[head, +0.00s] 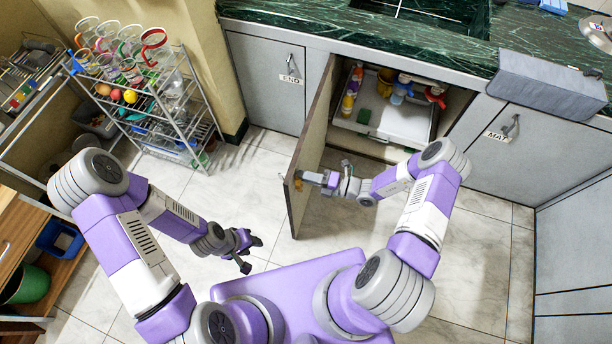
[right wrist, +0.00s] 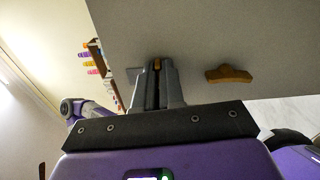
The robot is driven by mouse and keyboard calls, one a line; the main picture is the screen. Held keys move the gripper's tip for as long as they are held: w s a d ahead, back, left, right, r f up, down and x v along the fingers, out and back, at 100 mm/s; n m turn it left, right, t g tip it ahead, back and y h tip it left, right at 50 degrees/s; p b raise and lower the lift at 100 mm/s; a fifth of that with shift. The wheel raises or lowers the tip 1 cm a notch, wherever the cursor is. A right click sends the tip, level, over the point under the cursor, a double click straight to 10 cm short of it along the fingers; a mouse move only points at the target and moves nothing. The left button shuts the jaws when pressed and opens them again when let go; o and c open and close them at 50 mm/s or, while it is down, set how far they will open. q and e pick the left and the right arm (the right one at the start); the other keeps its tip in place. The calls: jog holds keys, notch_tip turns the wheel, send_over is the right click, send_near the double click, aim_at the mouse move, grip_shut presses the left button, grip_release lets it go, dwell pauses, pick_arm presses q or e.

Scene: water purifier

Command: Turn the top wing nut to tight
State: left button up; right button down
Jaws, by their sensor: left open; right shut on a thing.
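The grey cabinet door (head: 313,135) stands open. A second brown wing nut (right wrist: 228,74) sits on the panel to the right, apart from the fingers. An orange-brown bit (head: 298,183) shows by the gripper in the head view. I cannot tell which nut is higher. My left gripper (head: 247,252) is open and empty above the floor.
The open cabinet holds a white tray (head: 385,138) with bottles and a green sponge (head: 363,117). A wire rack (head: 160,105) with glasses stands at left. A green counter (head: 330,35) runs along the back. The tiled floor (head: 480,240) at right is clear.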

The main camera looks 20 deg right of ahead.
jog(key=shift+f+m, duration=0.1)
jog(key=shift+m, duration=0.6)
jog(key=c, duration=1.2)
grip_release()
jog(key=shift+c, duration=0.2)
jog(key=shift+d, duration=0.1)
jog(key=p+v, duration=0.1)
jog(key=v, duration=0.6)
jog(key=shift+s, duration=0.2)
jog(key=shift+d, duration=0.1)
